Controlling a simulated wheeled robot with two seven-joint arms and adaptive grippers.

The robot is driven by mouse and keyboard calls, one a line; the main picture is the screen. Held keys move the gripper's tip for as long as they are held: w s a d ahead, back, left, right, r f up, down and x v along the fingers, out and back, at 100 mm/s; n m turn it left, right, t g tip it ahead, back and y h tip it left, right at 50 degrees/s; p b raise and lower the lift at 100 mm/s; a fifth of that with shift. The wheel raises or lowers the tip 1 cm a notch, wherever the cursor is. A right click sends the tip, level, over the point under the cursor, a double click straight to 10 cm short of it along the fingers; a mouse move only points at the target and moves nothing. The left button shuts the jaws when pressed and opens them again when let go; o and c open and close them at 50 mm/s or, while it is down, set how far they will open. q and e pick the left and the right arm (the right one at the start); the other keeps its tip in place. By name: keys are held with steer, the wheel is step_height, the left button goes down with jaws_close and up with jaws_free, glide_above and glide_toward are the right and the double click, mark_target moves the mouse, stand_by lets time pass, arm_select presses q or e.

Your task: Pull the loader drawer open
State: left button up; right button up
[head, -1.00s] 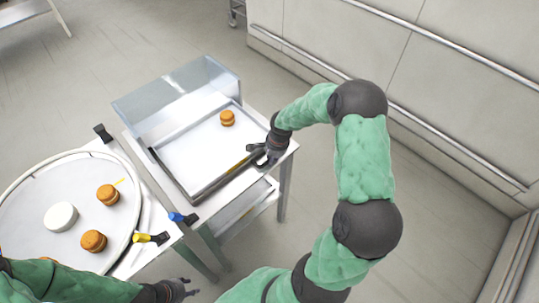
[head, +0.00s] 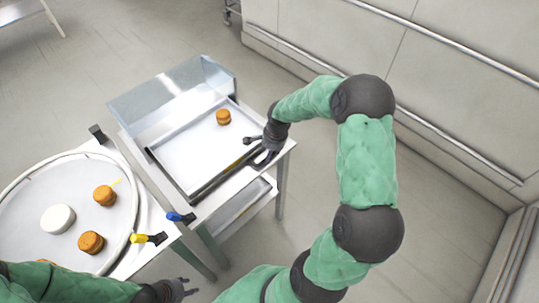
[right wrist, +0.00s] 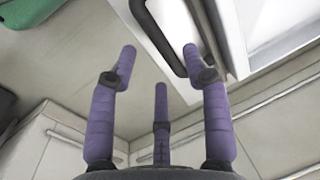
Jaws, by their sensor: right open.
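The loader drawer (head: 168,165) is a flat, pale tray with a dark front edge, set in a metal loader. A dark bar handle (head: 215,183) runs along its front; it also shows as a black loop in the right wrist view (right wrist: 157,38). My right gripper (head: 256,150) is open at the right end of this front edge. In the right wrist view its purple fingers (right wrist: 158,72) are spread below the handle, the right fingertip close to it; contact is unclear. My left gripper (head: 190,287) is open and empty at the bottom edge, away from the drawer.
One filled round (head: 223,117) sits on the drawer tray. A round white table (head: 25,205) at left holds several filled rounds and a white disc (head: 57,219). Blue (head: 181,217) and yellow (head: 149,239) handles lie nearby. A railed wall (head: 450,60) stands at right.

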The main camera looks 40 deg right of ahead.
step_height(320, 180, up, 8)
steer(key=s, duration=0.1)
steer(key=shift+s+r, duration=0.2)
steer(key=shift+s, duration=0.05)
stand_by(0.5)
